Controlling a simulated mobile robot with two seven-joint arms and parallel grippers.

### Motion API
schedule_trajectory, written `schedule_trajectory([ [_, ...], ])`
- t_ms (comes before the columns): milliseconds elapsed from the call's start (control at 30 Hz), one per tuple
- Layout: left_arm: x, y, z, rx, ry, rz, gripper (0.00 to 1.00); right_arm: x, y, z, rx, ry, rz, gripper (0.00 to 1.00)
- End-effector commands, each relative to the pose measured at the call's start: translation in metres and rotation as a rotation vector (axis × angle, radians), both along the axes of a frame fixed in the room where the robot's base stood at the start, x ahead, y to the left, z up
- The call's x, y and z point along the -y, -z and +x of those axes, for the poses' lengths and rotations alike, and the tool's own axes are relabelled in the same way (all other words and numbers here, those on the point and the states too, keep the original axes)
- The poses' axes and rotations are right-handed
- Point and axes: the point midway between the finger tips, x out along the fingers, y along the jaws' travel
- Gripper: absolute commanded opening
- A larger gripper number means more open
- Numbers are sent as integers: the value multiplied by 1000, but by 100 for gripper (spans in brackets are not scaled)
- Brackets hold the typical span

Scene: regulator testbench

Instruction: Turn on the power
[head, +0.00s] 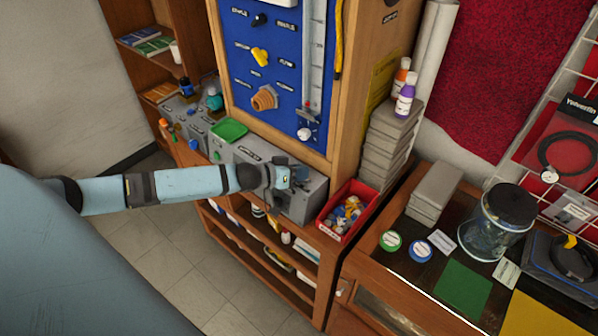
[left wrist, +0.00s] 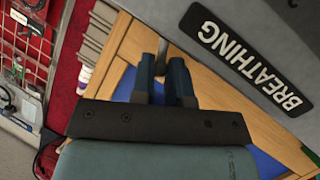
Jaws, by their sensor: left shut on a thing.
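A long grey unit (head: 308,203) sits on the wooden bench below the blue panel. A dark label on it reads "BREATHING" in the left wrist view (left wrist: 250,62). My left gripper (head: 293,180) is at the right part of this unit, by its front. In the left wrist view my two fingers (left wrist: 163,72) are close together around a small grey metal lever (left wrist: 163,52) at the unit's face. The fingers hide most of the lever, so I cannot tell its position. My right gripper is in neither view.
A blue panel (head: 262,75) with knobs and a gauge stands behind. A red bin (head: 331,229) of small parts is close to the right of my left gripper. Stacked grey boxes (head: 388,140) and a glass jar (head: 490,236) stand farther right. A green tray (head: 228,131) lies left.

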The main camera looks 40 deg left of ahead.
Motion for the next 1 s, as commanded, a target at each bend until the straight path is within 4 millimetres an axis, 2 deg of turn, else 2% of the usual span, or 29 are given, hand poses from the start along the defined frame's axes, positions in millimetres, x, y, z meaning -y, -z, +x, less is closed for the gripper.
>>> schedule_trajectory([
  [367, 5, -3, -1, 10, -1, 125, 0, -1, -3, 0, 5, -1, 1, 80],
  [1000, 26, -5, -2, 52, -2, 651, 0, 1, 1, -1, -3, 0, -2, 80],
])
